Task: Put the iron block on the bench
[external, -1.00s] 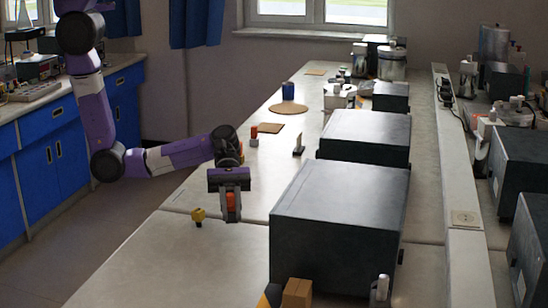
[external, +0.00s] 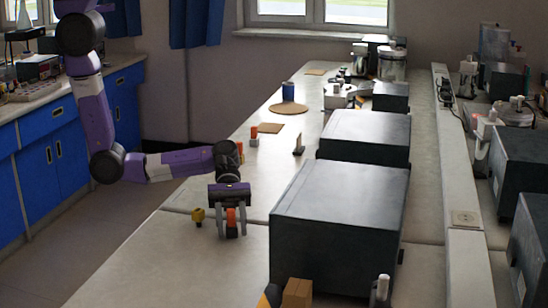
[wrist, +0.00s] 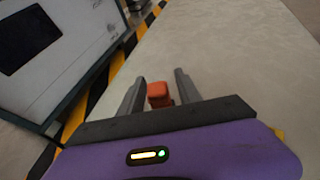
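A small orange-red block (external: 231,215) stands on the pale bench (external: 180,262), between the fingers of my gripper (external: 231,226). I take it for the iron block, though its material cannot be told. In the wrist view the orange block (wrist: 158,94) sits between the two grey fingers of my gripper (wrist: 160,88), with a gap on each side. My gripper is open and low over the bench. The block's lower part is partly hidden by the fingers.
The near left bench is clear.

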